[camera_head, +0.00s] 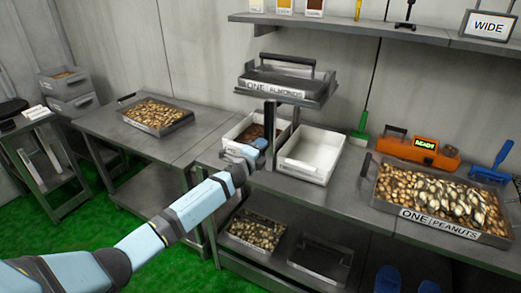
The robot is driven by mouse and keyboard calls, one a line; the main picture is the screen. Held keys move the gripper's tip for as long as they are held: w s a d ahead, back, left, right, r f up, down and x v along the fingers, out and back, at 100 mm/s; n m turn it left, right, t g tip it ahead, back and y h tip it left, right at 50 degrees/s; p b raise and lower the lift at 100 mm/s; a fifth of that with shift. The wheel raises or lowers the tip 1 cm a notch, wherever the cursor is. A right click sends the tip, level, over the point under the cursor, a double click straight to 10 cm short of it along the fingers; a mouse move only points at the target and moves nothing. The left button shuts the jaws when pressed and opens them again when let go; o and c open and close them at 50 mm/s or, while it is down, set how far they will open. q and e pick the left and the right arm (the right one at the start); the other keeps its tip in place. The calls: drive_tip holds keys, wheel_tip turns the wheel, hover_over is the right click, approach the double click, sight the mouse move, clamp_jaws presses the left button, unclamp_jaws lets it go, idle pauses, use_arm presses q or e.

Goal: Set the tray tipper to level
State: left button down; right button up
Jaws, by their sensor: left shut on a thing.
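The tray tipper (270,121) is a grey stand on the bench in the middle of the head view. Its raised top carries a dark tray (290,76) labelled ONE ALMONDS, with no nuts visible in it. The tray looks close to level, but I cannot tell its exact angle. My left arm reaches in from the lower left. My left gripper (258,147) is at the front of the tipper's post, below the tray, and is shut on a part of the tipper that the fingers hide. My right gripper is not in view.
A white bin (322,144) stands right of the post; another bin (234,133) with brown contents stands left. Trays of nuts sit on the left table (155,115) and at bench right (438,195). An orange box (418,151) reads READY. A shelf (361,29) overhangs the back.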

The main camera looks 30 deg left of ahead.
use_arm(q)
drive_tip(key=shift+a, duration=0.1)
drive_tip(key=c, duration=0.7)
unclamp_jaws()
drive_tip(key=shift+o, duration=0.2)
drive_tip(key=shift+s, duration=0.1)
drive_tip(key=s, duration=1.3)
drive_tip(key=shift+s+a, duration=0.25)
drive_tip(key=shift+s, duration=0.05)
drive_tip(key=s+d+f+n+g+h+p, duration=0.1)
drive_tip(key=s+d+f+n, duration=0.3)
drive_tip(key=s, duration=0.7)
drive_tip(key=s+d+f+n+g+p, duration=0.3)
drive_tip(key=s+d+n, duration=0.4)
drive_tip(key=s, duration=0.4)
drive_tip(key=s+d+f+n+g+h+p, duration=0.1)
drive_tip(key=s+d+f+n+g+p, duration=0.2)
drive_tip(key=s, duration=0.8)
wheel_tip(320, 180, down, 3)
drive_tip(key=d+n+p, duration=0.1)
drive_tip(key=d+n, duration=0.2)
drive_tip(key=shift+r+h, duration=0.15)
drive_tip(key=shift+h, duration=0.15)
